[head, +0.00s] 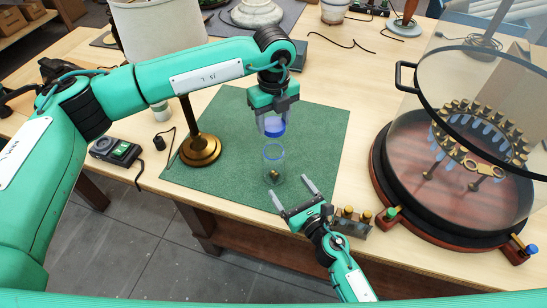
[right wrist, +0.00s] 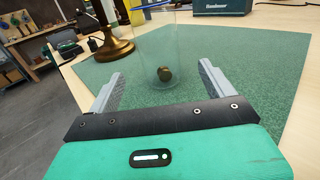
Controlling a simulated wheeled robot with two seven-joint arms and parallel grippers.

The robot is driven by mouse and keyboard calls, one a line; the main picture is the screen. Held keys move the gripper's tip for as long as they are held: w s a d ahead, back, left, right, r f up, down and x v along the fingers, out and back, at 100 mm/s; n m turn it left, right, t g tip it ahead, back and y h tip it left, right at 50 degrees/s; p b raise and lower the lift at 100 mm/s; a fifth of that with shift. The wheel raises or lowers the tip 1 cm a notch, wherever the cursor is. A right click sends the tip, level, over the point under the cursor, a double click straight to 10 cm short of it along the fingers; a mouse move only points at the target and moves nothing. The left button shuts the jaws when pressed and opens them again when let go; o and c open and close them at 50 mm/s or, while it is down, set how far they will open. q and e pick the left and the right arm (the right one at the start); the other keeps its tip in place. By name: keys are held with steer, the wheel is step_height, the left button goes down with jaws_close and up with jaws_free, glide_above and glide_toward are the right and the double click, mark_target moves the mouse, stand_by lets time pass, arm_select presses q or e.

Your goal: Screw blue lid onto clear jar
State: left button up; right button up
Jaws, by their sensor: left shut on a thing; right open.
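The clear jar (head: 273,165) stands upright on the green mat (head: 225,130), with a blue ring at its rim and a small brass piece inside. My right gripper (head: 292,196) is open on the near side of the jar. In the right wrist view its fingers (right wrist: 157,88) point toward the jar, which stands beyond them.
A brass lamp (head: 199,148) with a pale shade stands left of the jar. A round wooden base with a glass cover (head: 480,110) stands at the right. Small brass-topped parts (head: 352,222) sit near the front edge. The mat around the jar is mostly clear.

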mark_target(271, 161)
arm_select(q)
steer(key=shift+s+r, duration=0.25)
steer(key=shift+s, duration=0.15)
arm_select(e)
steer(key=shift+s+r, duration=0.2)
steer(key=shift+s, duration=0.1)
arm_select(q)
steer(key=shift+w+f, duration=0.15)
steer(key=shift+w, duration=0.05)
arm_select(e)
steer(key=shift+w+a, duration=0.2)
steer(key=shift+w, duration=0.35)
steer(key=x, duration=1.1)
steer(key=shift+f, duration=0.1)
steer(key=c, duration=1.5)
arm_select(q)
steer(key=shift+f, duration=2.45)
